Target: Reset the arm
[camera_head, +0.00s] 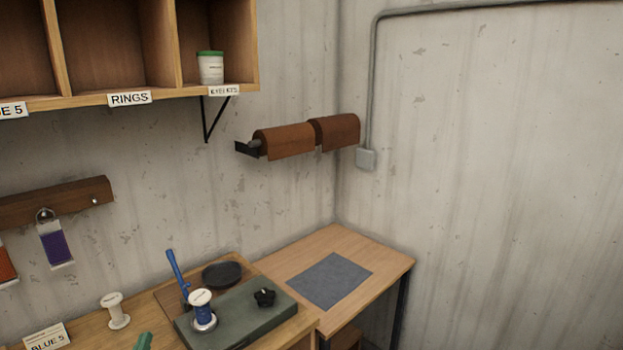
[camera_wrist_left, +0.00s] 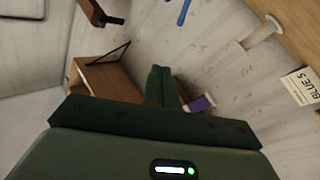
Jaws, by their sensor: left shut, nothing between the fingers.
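My left gripper (camera_head: 143,342) shows only as a small green tip at the bottom edge of the head view, in front of the workbench. In the left wrist view its two green fingers (camera_wrist_left: 163,86) are together, with nothing between them. The fingers stand free of any object there. My right gripper is in neither view.
The bench holds an empty-looking white spool (camera_head: 115,311), a blue spool (camera_head: 202,310) on a grey-green box (camera_head: 255,319), a dark round dish (camera_head: 222,275) and a "BLUE 5" card (camera_head: 46,338). Shelves (camera_head: 110,45) hang above. A side table (camera_head: 385,265) bears a grey mat (camera_head: 330,281).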

